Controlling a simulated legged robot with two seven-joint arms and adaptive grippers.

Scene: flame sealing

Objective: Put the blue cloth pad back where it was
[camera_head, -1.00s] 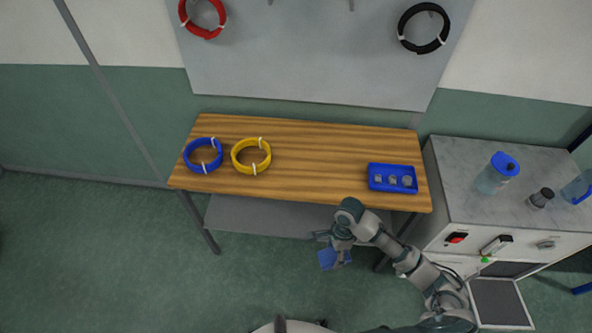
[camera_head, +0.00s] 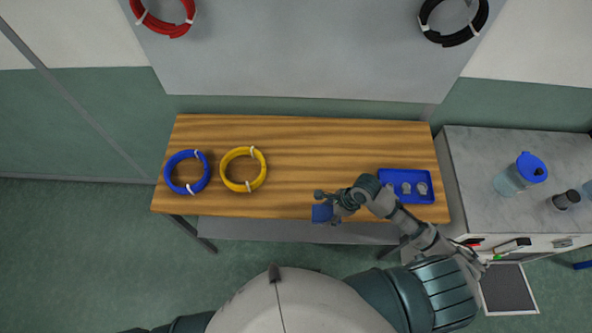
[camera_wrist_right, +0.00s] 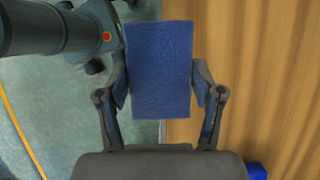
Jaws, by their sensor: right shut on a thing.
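The blue cloth pad (camera_head: 322,213) is between the fingers of my right gripper (camera_head: 330,206), which is shut on it. In the head view the pad shows at the front edge of the wooden table (camera_head: 290,150). In the right wrist view the pad (camera_wrist_right: 160,70) is a flat blue rectangle with a finger on each side. There its right part overlaps the wooden top and its left part overlaps the green floor. I cannot tell its height above the table. My left gripper does not show.
A blue tray (camera_head: 425,198) with several small items stands at the table's right end. A blue coil (camera_head: 171,173) and a yellow coil (camera_head: 226,170) lie at the left. The middle is clear. A grey cabinet (camera_head: 470,165) with a blue-lidded bottle (camera_head: 515,180) stands at right.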

